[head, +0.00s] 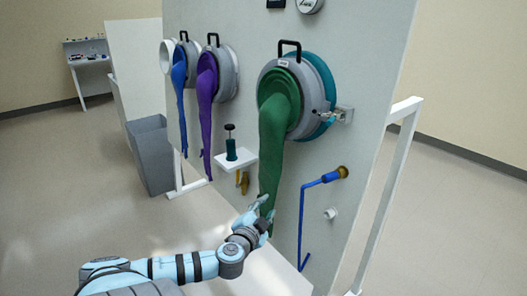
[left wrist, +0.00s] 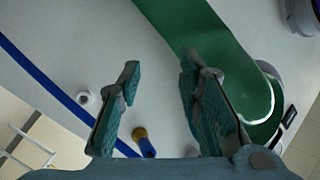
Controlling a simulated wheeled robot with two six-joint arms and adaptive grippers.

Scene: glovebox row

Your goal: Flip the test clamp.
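The green glove port (head: 300,92) on the white panel has a metal clamp-like fitting (head: 343,114) at its right rim; I take this as the test clamp, but it is small and its position is hard to read. It is not clear in the left wrist view. My left gripper (head: 262,208) is low in front of the panel, below the port and by the lower end of the long green glove (head: 272,150). In the left wrist view its two fingers (left wrist: 160,82) are apart with nothing between them. The green glove (left wrist: 185,28) passes behind the right finger. My right gripper is not in view.
A blue pipe (head: 302,215) with a brass-ended blue fitting (head: 335,174) and a white knob (head: 330,213) stick out right of my gripper. A small white shelf (head: 235,163) holds a dark green plunger device (head: 231,148). Purple (head: 206,110) and blue (head: 179,85) gloves hang left.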

